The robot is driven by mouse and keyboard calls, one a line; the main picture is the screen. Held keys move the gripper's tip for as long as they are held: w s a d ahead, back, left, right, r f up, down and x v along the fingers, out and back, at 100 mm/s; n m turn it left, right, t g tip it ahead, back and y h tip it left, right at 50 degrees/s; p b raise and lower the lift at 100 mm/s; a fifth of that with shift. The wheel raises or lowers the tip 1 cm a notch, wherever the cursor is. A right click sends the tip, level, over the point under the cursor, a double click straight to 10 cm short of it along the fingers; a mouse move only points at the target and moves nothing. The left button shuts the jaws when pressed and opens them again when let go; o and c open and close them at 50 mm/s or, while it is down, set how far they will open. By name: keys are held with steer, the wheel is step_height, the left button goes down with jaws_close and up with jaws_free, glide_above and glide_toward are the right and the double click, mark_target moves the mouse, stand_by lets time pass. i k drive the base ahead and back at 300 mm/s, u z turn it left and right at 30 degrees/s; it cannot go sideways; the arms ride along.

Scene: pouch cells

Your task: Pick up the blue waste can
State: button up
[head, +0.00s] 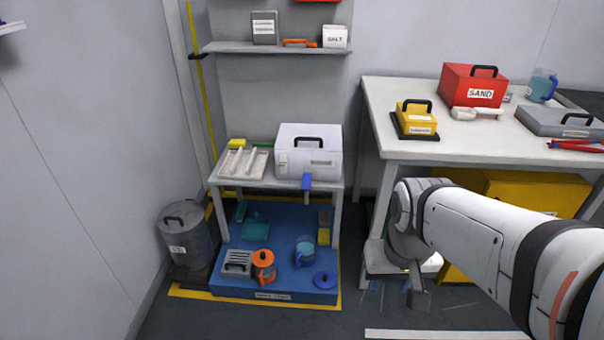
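A blue translucent container (305,251) stands on the low blue platform (290,292) under the small table. A flat blue lid-like piece with a knob (325,281) lies to its front right. I cannot read a waste label on either. A larger grey lidded bin (187,236) with a white label stands on the floor to the left. My arm reaches in from the right. My gripper (418,298) appears low, in front of the large table, right of the platform and apart from the blue container. Its fingers are too small and unclear to show whether they are open.
On the platform, an orange-topped container (263,265) and a grey slotted box (237,262) stand left of the blue container. The small table holds a white case (308,155); a blue piece (307,183) hangs at its front edge. Table legs flank the platform. Floor in front is clear.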

mark_target(305, 244)
steer(key=i, duration=1.1)
steer(key=z, duration=0.05)
